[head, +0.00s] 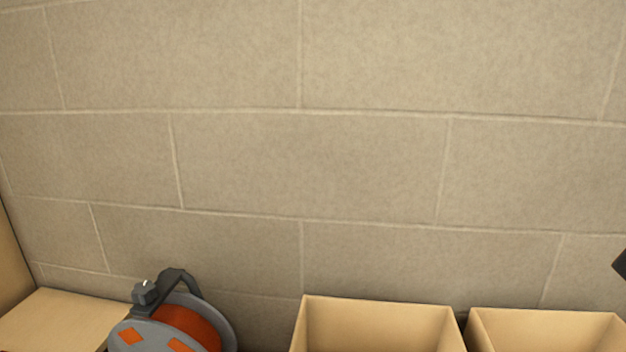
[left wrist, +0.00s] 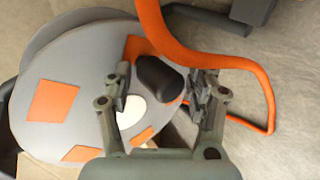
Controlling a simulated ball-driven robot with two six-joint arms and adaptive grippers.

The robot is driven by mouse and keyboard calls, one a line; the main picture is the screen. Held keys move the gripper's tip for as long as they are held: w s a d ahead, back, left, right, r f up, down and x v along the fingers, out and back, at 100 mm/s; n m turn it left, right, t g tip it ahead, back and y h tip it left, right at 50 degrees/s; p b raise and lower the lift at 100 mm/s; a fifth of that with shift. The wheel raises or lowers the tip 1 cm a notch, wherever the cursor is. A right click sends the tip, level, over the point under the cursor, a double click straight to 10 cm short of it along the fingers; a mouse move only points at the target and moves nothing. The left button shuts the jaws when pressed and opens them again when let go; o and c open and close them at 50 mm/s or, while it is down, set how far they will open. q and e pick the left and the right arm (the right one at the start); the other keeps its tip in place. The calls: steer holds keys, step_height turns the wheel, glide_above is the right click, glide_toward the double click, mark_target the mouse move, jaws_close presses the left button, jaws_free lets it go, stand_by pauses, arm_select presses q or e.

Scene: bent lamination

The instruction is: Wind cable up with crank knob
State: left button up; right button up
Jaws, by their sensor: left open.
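The cable reel (head: 207,299) stands at the lower left of the head view, cut off by the bottom edge. It has grey discs with orange patches, a dark handle frame on top and orange cable (head: 186,326) wound between the discs. In the left wrist view, the grey disc (left wrist: 75,65) fills the left side. The black crank knob (left wrist: 158,80) lies between the fingers of my left gripper (left wrist: 160,102), which is open; contact with the knob cannot be told. A loop of orange cable (left wrist: 215,60) hangs past the knob on the right. My right gripper is not identifiable in these views.
Two open cardboard boxes stand along the wall right of the reel, one near the middle (head: 380,308) and one at the right (head: 545,314). Another cardboard box (head: 68,308) is at the lower left. A block wall (head: 310,170) closes off the back.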

arm_select(q)
steer(key=s+a+r, duration=0.1)
steer(key=s+r, duration=0.1)
steer(key=s, duration=0.5)
stand_by(0.3)
